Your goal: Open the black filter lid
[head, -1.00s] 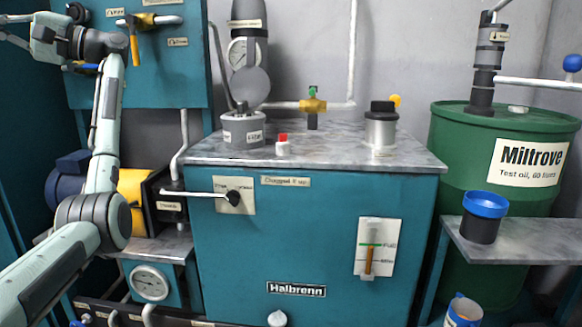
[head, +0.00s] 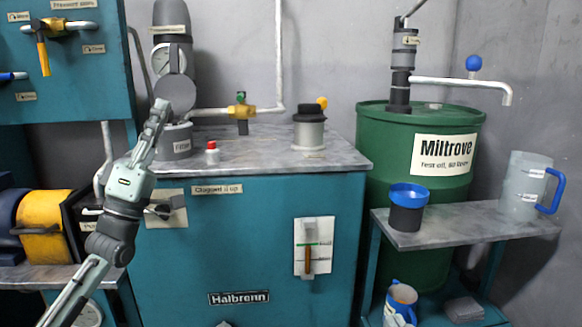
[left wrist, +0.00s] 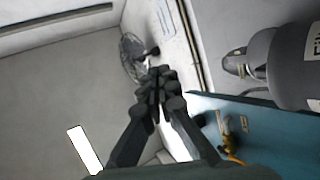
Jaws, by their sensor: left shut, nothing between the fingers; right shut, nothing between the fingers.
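A grey round disc (head: 176,91) stands tilted up above a short grey labelled housing (head: 181,143) at the left of the tank top. A black cap (head: 309,107) sits on a metal cylinder (head: 309,134) further right. I cannot read which of the two is marked as the filter. My left gripper (head: 162,106) is shut and empty, pointing up in front of the disc and housing and partly covering them; I cannot tell whether it touches. Its shut fingers show in the left wrist view (left wrist: 158,76). My right gripper is not in view.
A small red-capped item (head: 211,152) and a yellow valve (head: 241,112) are near the housing. A blue panel (head: 70,75) hangs at the left. A green drum (head: 418,140), a blue-rimmed cup (head: 407,205) and a jug (head: 522,187) are right. The tank top's front middle is clear.

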